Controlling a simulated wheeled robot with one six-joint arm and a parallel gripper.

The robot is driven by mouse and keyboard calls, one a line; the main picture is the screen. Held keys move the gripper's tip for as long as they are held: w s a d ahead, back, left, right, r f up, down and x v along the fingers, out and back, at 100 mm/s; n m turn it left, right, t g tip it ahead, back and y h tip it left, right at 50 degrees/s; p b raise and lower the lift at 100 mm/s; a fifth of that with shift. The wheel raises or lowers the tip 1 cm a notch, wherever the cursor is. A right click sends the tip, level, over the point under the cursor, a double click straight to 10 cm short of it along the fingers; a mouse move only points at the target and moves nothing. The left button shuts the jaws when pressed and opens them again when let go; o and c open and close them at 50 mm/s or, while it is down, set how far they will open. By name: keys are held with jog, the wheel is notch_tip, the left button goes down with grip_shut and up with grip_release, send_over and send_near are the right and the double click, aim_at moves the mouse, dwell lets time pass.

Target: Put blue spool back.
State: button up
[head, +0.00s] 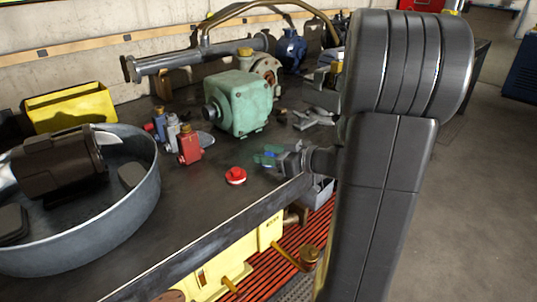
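My gripper (273,156) is low over the front part of the dark workbench (205,215), at the end of my arm. A small blue and green patch (264,158) shows at its fingertips. It is too small to tell whether this is the blue spool held there or part of the gripper, and whether the fingers are open or shut. A red spool-like piece (235,177) with a pale top stands on the bench just left of my gripper, apart from it. No other blue spool can be made out clearly.
Small red (189,147), grey and blue (160,122) valve-like parts stand behind left. A green gearbox (238,104) stands behind my gripper. A round metal tub (140,205) with a motor fills the left, near a yellow bin (70,107). Bare bench lies between tub and red piece.

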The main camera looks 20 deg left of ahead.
jog(key=shift+r, duration=0.1)
jog(key=shift+r+p, duration=0.2)
jog(key=shift+p, duration=0.25)
jog(key=b+v, duration=0.1)
jog(key=v, duration=1.1)
jog(key=shift+f, duration=0.2)
jog(key=shift+w, duration=0.1)
